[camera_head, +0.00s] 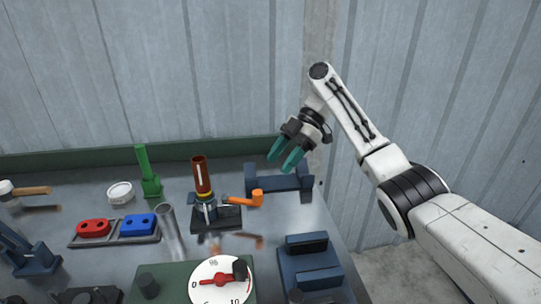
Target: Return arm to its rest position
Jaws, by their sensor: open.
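My arm (400,185) reaches in from the right side of the head view, with its elbow bent and its wrist angled down. My gripper (279,165) has two teal fingers that are apart, with nothing between them. It hangs above the back right part of the grey metal bench (180,245), in front of the corrugated wall. Below it is a dark blue U-shaped holder (280,184); the fingertips seem apart from it.
A brown tube (201,172) stands upright on a black stand with an orange handle (245,199). A green bracket (149,175), red block (93,228), blue block (139,224), white dial (221,281) and blue cradle (314,265) crowd the bench. Open floor shows at right.

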